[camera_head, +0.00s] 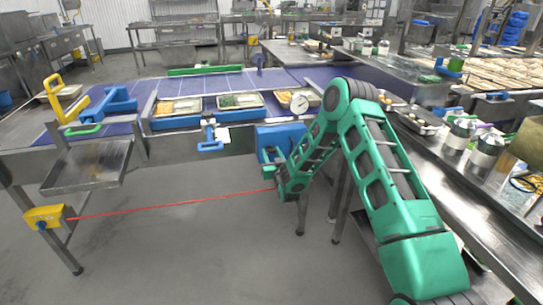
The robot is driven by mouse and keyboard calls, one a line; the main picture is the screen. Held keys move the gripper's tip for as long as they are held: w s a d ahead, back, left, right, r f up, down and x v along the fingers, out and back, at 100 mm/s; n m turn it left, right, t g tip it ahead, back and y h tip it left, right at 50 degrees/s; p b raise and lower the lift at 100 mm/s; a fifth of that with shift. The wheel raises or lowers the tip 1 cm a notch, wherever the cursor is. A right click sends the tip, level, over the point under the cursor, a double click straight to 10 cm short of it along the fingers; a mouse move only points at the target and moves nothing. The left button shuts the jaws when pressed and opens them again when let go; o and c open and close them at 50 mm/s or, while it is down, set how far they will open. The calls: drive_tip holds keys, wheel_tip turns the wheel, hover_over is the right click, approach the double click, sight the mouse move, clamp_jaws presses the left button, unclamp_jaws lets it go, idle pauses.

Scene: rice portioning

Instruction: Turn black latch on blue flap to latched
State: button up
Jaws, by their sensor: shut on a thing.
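The blue flap (281,136) hangs at the front edge of the conveyor table, just left of my arm's elbow. My green arm reaches down from the right, and my gripper (269,156) is at the flap's lower left side. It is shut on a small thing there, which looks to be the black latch. The latch itself is hidden by the gripper and too small to make out, so its turn cannot be told.
A red strap (170,206) runs from a yellow post box (45,217) toward my gripper. A blue handle (210,146) sticks out left of the flap. The floor in front is clear.

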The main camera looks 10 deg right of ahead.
drive_tip(key=shift+m, duration=0.3)
drive_tip(key=m, duration=0.4)
drive_tip(key=shift+d, duration=0.15)
drive_tip(key=m, duration=0.4)
drive_tip(key=shift+d+f+m, duration=0.1)
drive_tip(key=shift+m, duration=0.2)
drive_tip(key=shift+d+f+m, duration=0.1)
drive_tip(key=shift+m, duration=2)
drive_tip(key=shift+f+m, duration=0.1)
drive_tip(key=shift+m, duration=2)
drive_tip(key=o, duration=1)
drive_tip(key=shift+o, duration=0.2)
